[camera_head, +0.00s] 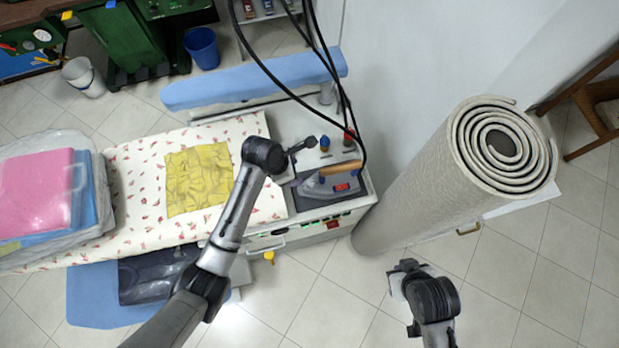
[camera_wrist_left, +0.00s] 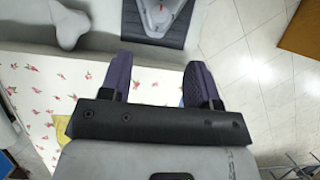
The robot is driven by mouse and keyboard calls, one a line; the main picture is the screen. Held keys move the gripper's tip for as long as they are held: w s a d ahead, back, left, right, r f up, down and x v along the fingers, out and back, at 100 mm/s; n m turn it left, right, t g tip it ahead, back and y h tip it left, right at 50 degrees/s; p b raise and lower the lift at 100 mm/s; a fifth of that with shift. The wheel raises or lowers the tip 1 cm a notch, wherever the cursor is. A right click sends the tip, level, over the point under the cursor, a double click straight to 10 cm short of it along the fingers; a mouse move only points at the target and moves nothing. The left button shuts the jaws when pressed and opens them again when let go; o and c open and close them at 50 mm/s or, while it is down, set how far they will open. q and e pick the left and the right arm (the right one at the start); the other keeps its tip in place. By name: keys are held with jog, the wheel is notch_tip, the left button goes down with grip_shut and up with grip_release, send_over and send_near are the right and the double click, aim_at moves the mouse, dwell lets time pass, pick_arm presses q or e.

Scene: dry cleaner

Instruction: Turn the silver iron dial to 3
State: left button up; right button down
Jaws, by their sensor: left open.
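The silver iron (camera_head: 324,187) with a wooden handle (camera_head: 341,168) rests on a dark pad (camera_head: 304,202) at the right end of the ironing station. A small red patch (camera_head: 342,187) shows on its side. I cannot make out dial markings. My left gripper (camera_head: 301,147) is just above and left of the iron, apart from it. In the left wrist view its two purple fingers (camera_wrist_left: 160,82) are spread and empty, with part of the iron (camera_wrist_left: 157,14) beyond them. My right gripper (camera_head: 402,298) is low over the floor, right of the station; its jaw gap is unclear.
A blue knob (camera_head: 325,142) and a red knob (camera_head: 348,136) stand behind the iron, with black hoses hanging close by. A yellow cloth (camera_head: 198,180) lies on the floral board cover (camera_head: 137,160). A tall rolled carpet (camera_head: 430,185) stands to the right.

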aim_at(311, 182)
pick_arm(q)
jog(key=b+x, duration=0.2)
jog(key=x, duration=1)
jog(key=shift+d+f, duration=0.15)
jog(key=shift+f, duration=0.2)
